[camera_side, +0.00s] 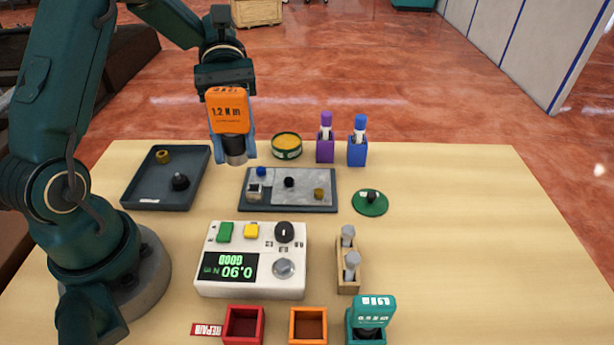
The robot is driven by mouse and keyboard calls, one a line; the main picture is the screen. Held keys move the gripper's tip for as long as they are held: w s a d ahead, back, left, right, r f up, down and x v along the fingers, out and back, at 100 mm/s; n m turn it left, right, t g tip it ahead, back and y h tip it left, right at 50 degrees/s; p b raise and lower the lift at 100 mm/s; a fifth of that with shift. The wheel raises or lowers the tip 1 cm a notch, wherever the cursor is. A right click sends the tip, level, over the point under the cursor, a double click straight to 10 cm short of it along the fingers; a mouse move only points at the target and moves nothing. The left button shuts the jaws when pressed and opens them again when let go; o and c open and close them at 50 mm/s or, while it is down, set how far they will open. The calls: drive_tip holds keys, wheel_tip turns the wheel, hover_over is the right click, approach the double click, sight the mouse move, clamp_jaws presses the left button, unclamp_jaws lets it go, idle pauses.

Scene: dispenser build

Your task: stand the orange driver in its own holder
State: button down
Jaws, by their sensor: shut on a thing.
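The orange driver (228,108) is held upright in the air, its label reading 1.2 N m and its dark lower end pointing down. My gripper (234,136) is shut on it, with blue fingers on both sides, above the far left part of the table. An orange square holder (308,325) stands at the table's front edge and looks empty. It is to the right of and nearer than the driver, well apart from it.
A red holder (243,325) with a REPAIR tag and a teal holder with a teal driver (372,314) flank the orange one. A white tester (251,260) reading 0.90 GOOD and a wooden rack (347,278) stand behind. A grey tray (138,190) and a work plate (322,203) lie farther back. The right side is clear.

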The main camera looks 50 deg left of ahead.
drive_tip(key=shift+w+a+r+n+t+h, duration=0.1)
drive_tip(key=shift+a+r+n+t+h, duration=0.2)
drive_tip(key=shift+a+r+n+t, duration=0.4)
drive_tip(key=w+a+r+n+t+y, duration=0.2)
drive_tip(key=w+a+n+t, duration=0.35)
drive_tip(key=n+t, duration=0.75)
drive_tip(key=s+d+f+m+g+h, duration=0.1)
drive_tip(key=s+d+f+m+g, duration=0.15)
drive_tip(key=d+m+g, duration=0.5)
drive_tip(key=s+d+f+m+g+h, duration=0.1)
drive_tip(key=s+d+m+g, duration=0.2)
drive_tip(key=d+m+g, duration=0.45)
drive_tip(key=shift+s+d+f, duration=0.85)
drive_tip(key=shift+d+f, duration=0.9)
drive_tip(key=shift+f, duration=0.05)
drive_tip(key=shift+s+d+f, duration=0.9)
drive_tip(key=shift+d+f, duration=0.85)
drive_tip(key=shift+s+d+f, duration=0.85)
drive_tip(key=shift+d+f, duration=0.9)
drive_tip(key=shift+f, duration=0.05)
drive_tip(key=shift+f, duration=0.15)
drive_tip(key=shift+f, duration=0.35)
